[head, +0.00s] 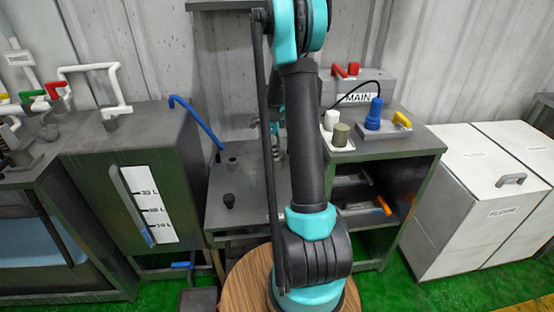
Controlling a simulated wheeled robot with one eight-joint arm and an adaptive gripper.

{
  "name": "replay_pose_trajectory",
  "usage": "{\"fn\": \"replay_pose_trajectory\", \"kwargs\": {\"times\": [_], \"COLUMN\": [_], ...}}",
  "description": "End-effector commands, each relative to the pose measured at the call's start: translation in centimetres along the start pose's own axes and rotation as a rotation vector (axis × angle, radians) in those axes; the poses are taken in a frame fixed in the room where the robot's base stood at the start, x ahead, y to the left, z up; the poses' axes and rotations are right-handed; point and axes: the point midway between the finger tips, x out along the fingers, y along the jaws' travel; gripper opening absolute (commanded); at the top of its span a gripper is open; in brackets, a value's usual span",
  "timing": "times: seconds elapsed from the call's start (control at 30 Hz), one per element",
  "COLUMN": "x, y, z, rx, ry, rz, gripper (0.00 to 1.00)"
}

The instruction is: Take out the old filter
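No part is clearly marked as the old filter. A white cylinder (331,119) and an olive-brown cylinder (341,134) stand upright side by side on a white pad at the left end of the grey bench top. I cannot tell whether either is the filter. On a lower dark surface are an open-looking round fitting (232,160) and a black knob-like piece (229,200). My gripper (275,135) is mostly hidden behind my own arm, near the back of that lower surface. Its fingers cannot be made out, nor whether it holds anything.
A blue tool with a black cable (373,115) and a yellow-handled piece (402,120) sit on the bench. Behind is a grey box marked MAIN (358,98). White cabinets (470,205) stand right.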

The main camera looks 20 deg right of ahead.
Motion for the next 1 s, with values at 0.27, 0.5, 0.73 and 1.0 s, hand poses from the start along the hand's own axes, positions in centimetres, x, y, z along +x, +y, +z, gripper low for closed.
{"fn": "replay_pose_trajectory", "kwargs": {"times": [0.27,0.5,0.73,1.0], "x": [0.0,0.0,-0.3,-3.1], "y": [0.0,0.0,0.0,0.1], "z": [0.0,0.0,0.0,-0.4], "rx": [0.000,0.000,0.000,0.000], "ry": [0.000,0.000,0.000,0.000], "rz": [0.000,0.000,0.000,0.000], "gripper": [0.32,0.15,0.14,0.14]}}
